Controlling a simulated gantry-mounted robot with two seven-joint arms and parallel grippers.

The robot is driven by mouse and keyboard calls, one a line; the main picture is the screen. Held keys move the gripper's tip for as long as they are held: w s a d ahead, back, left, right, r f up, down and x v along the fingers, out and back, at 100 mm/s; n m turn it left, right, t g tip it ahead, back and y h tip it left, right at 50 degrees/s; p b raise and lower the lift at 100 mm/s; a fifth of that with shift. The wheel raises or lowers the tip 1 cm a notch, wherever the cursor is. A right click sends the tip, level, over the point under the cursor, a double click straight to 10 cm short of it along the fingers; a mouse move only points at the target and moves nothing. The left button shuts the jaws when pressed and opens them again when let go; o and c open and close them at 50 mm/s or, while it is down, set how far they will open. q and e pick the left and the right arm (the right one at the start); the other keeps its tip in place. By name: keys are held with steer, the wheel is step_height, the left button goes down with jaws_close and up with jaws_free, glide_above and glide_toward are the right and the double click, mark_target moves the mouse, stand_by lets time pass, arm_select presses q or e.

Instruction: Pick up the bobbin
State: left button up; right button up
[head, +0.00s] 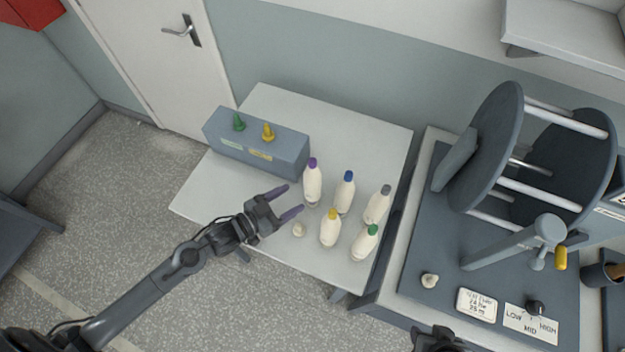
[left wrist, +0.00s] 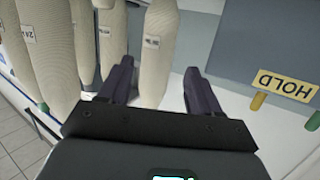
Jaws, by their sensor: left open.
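Several cream bobbins stand upright on the white table (head: 262,105). In the head view their tips are purple (head: 312,185), blue (head: 345,195), grey (head: 377,207), yellow (head: 330,230) and green (head: 364,245). My left gripper (head: 292,199) is open and empty, just left of the purple-tipped bobbin, with its fingers pointing towards it.
A grey-blue box (head: 255,143) with green and yellow pegs stands behind my left gripper; its HOLD label (left wrist: 285,88) shows in the wrist view. A small cream knob (head: 298,230) lies near the front edge. A large reel machine (head: 485,150) stands on the right.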

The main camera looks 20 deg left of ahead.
mark_target(305, 187)
arm_select(q)
steer(key=w+h, duration=0.1)
steer(key=w+d+r+m+h, duration=0.1)
steer(key=w+h, duration=0.1)
steer(key=shift+w+d+r+m+h, duration=0.25)
steer(key=shift+w+d+m+h, duration=0.05)
steer(key=shift+d+h, duration=0.1)
steer(key=shift+p+x, duration=0.5)
steer(key=shift+x, duration=2.6)
steer(key=shift+a+f, duration=0.1)
steer(key=shift+a, duration=0.05)
steer(key=shift+c, duration=0.4)
steer(key=c, duration=0.7)
